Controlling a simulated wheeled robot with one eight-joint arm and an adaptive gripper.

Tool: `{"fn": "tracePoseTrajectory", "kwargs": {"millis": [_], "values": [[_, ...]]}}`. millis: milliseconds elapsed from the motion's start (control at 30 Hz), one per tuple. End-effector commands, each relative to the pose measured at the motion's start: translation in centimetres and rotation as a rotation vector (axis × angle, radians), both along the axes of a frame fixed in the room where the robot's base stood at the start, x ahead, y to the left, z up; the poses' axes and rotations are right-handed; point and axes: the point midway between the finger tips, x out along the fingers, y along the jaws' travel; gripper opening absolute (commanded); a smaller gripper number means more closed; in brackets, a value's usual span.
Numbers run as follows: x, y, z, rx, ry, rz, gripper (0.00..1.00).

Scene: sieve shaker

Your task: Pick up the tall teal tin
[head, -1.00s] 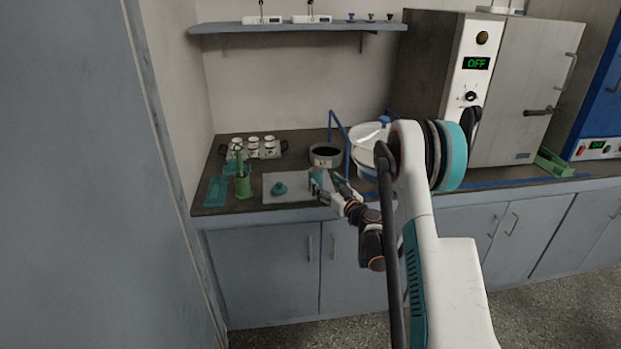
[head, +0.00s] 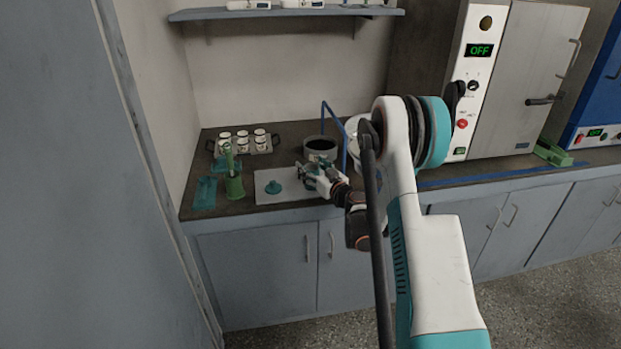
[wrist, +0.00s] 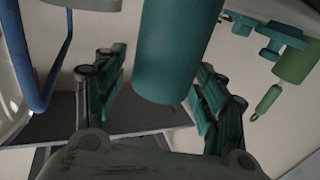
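The tall teal tin (wrist: 175,50) shows large in the wrist view, between the two fingers of my gripper (wrist: 160,92). A narrow gap shows between the left finger and the tin; on the right, the finger partly overlaps the tin's edge, and contact is unclear. The fingers look spread around the tin. In the head view my gripper (head: 310,174) is over the right part of the pale mat (head: 264,194) and mostly hides the tin.
A teal knobbed piece (head: 273,187) lies on the mat. A grey round pan (head: 320,147) and a blue frame (head: 333,122) are behind. Several white cups (head: 242,140) stand in a rack.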

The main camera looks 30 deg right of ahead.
Motion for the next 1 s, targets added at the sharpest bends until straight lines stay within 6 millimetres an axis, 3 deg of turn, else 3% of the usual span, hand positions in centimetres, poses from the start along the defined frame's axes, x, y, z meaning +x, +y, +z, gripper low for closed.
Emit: {"fn": "tracePoseTrajectory", "kwargs": {"millis": [33, 167, 200, 667, 867, 1000], "values": [[0.0, 0.0, 0.0, 0.000, 0.000, 0.000, 0.48], [0.0, 0.0, 0.0, 0.000, 0.000, 0.000, 0.19], [0.0, 0.0, 0.0, 0.000, 0.000, 0.000, 0.17], [0.0, 0.0, 0.9, 0.000, 0.000, 0.001, 0.17], [0.0, 0.0, 3.8, 0.000, 0.000, 0.000, 0.17], [0.0, 0.0, 7.4, 0.000, 0.000, 0.001, 0.17]]}}
